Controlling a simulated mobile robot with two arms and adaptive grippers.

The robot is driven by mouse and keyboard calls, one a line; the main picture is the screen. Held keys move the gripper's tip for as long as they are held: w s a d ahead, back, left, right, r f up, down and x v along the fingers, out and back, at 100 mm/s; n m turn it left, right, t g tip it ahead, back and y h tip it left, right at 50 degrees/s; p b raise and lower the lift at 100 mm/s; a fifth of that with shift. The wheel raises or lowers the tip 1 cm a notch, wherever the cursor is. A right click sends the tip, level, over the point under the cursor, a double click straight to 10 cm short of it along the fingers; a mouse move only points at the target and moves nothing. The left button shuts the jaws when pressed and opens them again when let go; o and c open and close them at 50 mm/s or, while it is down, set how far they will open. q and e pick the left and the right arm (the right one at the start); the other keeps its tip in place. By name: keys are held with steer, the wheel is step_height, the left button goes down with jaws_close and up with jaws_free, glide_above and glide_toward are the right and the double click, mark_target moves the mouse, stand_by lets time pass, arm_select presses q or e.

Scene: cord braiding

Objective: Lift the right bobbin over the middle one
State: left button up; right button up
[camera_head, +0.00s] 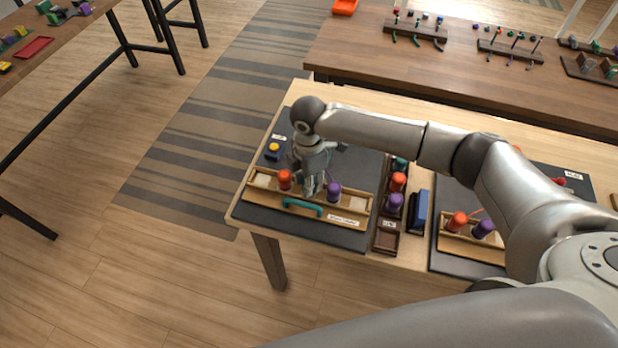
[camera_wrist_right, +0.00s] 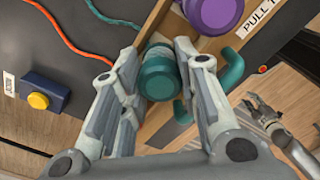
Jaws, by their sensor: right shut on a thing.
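The wooden bobbin rack (camera_head: 347,217) stands at the front of the dark mat. A red bobbin (camera_head: 285,180) stands at its left and a purple bobbin (camera_head: 334,192) at its right; the purple one also shows in the wrist view (camera_wrist_right: 214,12). My right gripper (camera_head: 313,190) comes down between them, shut on a teal bobbin (camera_wrist_right: 160,74). Whether the teal bobbin is seated or raised cannot be told. A red cord (camera_wrist_right: 72,36) and a teal cord (camera_wrist_right: 112,16) lie on the mat. My left gripper (camera_wrist_right: 262,108) is away from the rack, fingers apart and empty.
A teal handle (camera_head: 302,208) is on the rack's front. A blue block with a yellow button (camera_head: 273,151) sits behind the rack's left end. A dark tray (camera_head: 386,242) with spare bobbins and a blue block (camera_head: 417,212) stand to the right. A second rack (camera_head: 472,247) is farther right.

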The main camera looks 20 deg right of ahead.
steer(key=shift+f, duration=0.2)
steer(key=o, duration=1.1)
steer(key=shift+r, duration=0.1)
step_height(320, 180, up, 12)
